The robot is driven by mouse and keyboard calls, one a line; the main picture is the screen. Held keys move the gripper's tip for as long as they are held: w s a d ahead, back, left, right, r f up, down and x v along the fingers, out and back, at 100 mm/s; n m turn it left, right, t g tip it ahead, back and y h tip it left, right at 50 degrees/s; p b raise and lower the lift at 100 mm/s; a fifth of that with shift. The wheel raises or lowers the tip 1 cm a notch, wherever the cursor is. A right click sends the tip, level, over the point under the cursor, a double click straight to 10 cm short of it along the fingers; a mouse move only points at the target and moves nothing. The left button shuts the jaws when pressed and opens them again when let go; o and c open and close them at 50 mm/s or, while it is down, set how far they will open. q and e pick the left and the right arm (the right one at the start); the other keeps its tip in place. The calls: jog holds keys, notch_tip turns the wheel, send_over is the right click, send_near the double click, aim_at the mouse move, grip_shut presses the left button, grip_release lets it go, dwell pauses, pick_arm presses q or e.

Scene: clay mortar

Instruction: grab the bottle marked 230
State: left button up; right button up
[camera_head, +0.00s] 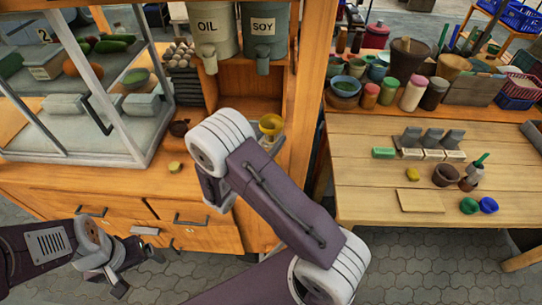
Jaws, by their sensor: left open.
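No marking 230 can be read on any bottle. A row of small jars stands at the back of the right table: a red one (371,95), a green one (389,90), a pale pink one (412,93) and a dark one (434,93). A small brown and white vessel (472,178) with a green piece on top stands near the mortar-like brown bowl (446,175). My left gripper (135,266) is open and empty at lower left, in front of the cabinet drawers, far from the jars. My right arm crosses the middle; its gripper does not show.
The right table (350,195) has a clear front left area. A thin board (420,201), green and blue cups (469,206) and grey stands with white cards (433,154) are on it. A wooden post (312,90) and a glass case (75,130) stand left of it.

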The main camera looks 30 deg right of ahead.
jog(key=shift+w+d, duration=0.25)
jog(key=shift+d, duration=0.15)
jog(key=shift+a, duration=0.1)
grip_shut()
jog(key=shift+s, duration=0.1)
dwell(0.9)
